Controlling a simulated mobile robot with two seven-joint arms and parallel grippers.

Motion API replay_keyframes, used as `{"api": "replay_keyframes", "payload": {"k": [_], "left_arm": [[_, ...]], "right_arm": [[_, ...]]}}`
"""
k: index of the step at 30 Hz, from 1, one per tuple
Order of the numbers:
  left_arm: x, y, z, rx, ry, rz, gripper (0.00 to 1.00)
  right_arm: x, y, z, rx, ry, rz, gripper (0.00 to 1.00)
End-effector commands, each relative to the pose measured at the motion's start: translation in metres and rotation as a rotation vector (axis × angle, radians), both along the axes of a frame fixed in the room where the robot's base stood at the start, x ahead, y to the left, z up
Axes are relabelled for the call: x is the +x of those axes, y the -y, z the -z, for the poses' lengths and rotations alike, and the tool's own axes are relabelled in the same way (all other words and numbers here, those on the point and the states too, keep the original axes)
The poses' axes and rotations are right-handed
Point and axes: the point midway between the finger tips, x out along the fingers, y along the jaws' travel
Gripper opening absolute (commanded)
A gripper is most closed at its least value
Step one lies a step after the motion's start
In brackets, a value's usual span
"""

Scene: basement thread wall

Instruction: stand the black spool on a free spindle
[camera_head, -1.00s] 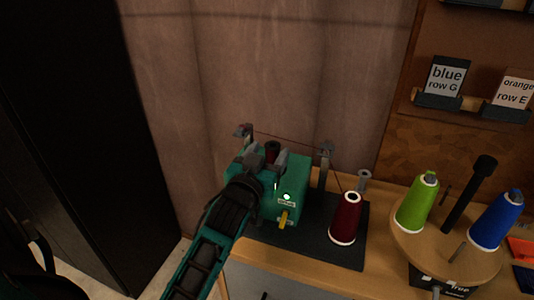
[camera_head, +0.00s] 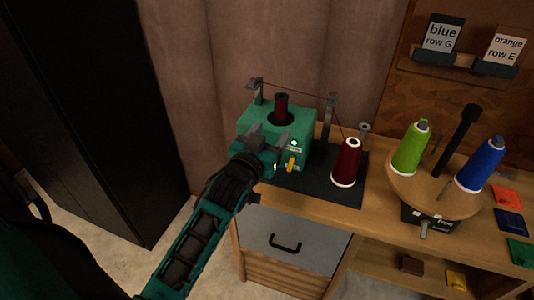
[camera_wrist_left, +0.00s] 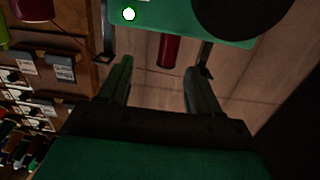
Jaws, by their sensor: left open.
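No spool that I can clearly tell is black shows in the head view. In the left wrist view a large black round shape (camera_wrist_left: 238,14) lies against the green machine; I cannot tell whether it is a spool or a wheel. My left gripper (camera_head: 268,141) is open and empty at the front of the machine; its two spread fingers show in the wrist view (camera_wrist_left: 158,78). The round wooden turntable (camera_head: 428,203) carries a green spool (camera_head: 410,149) and a blue spool (camera_head: 480,166). A bare thin spindle (camera_head: 438,146) stands between them. My right gripper is not in view.
The green machine (camera_head: 307,122) holds a dark red spool (camera_head: 281,107) on top. A larger dark red cone (camera_head: 346,162) stands on the dark mat (camera_head: 330,190). A tall black post (camera_head: 458,140) rises from the turntable. Coloured packets (camera_head: 507,197) lie at right.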

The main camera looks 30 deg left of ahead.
Motion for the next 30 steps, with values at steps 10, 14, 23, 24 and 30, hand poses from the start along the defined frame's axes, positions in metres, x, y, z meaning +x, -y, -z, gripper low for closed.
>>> {"api": "replay_keyframes", "payload": {"k": [10, 14, 23, 24, 30], "left_arm": [[-0.137, 0.09, 0.166, 0.018, -0.44, 0.286, 0.64], [-0.174, 0.108, 0.191, 0.009, -0.525, 0.347, 0.64], [-0.183, 0.113, 0.196, 0.005, -0.545, 0.361, 0.64], [-0.183, 0.113, 0.196, 0.006, -0.544, 0.361, 0.64], [-0.169, 0.114, 0.185, 0.054, -0.492, 0.38, 0.65]], "right_arm": [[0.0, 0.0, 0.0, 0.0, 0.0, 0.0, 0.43], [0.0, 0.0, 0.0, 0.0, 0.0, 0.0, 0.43], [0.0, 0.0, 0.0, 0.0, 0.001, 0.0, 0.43], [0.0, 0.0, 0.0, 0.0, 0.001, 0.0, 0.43], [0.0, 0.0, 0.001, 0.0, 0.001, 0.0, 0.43]]}}
